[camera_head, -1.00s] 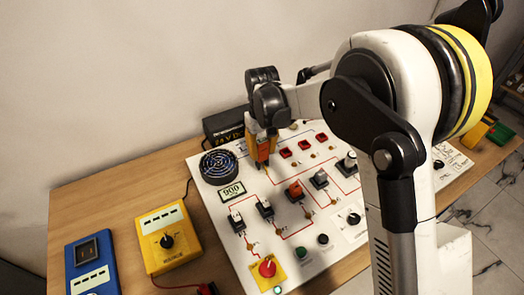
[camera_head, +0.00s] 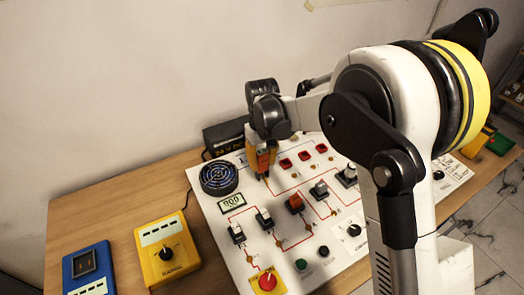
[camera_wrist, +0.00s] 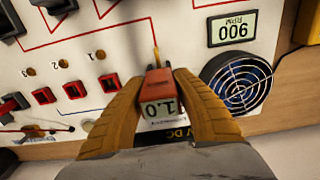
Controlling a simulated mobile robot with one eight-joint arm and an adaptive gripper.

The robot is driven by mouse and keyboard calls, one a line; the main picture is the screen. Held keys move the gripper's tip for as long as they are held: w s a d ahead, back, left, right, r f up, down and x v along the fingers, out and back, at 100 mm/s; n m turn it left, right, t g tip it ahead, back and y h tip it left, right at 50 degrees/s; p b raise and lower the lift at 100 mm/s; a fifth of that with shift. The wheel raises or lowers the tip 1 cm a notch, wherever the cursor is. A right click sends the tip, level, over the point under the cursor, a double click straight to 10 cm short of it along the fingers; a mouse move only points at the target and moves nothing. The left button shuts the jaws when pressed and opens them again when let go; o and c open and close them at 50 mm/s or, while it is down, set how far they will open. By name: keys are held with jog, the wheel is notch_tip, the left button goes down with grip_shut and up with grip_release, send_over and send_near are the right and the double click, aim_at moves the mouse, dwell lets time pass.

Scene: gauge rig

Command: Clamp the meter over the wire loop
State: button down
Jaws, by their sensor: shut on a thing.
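The meter is a small red-orange device with a grey display reading 1.0, seen in the wrist view (camera_wrist: 158,84) and smaller in the head view (camera_head: 263,160). My gripper (camera_wrist: 156,80) is shut on it, one yellow finger along each side. In the head view my gripper (camera_head: 262,150) is over the back part of the white panel, right of the fan. A thin yellowish piece (camera_wrist: 156,54) shows just beyond the meter's front end. I cannot tell whether it is the wire loop or whether the meter's jaws are around it.
A black box (camera_head: 222,134) stands behind. Yellow (camera_head: 165,250) and blue (camera_head: 88,268) units stand left on the wooden table.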

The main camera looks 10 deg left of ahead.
aim_at(262, 152)
jog(key=shift+r, duration=0.1)
jog(key=shift+r+p, duration=2.1)
jog(key=shift+r, duration=1.35)
jog(key=shift+f, duration=0.1)
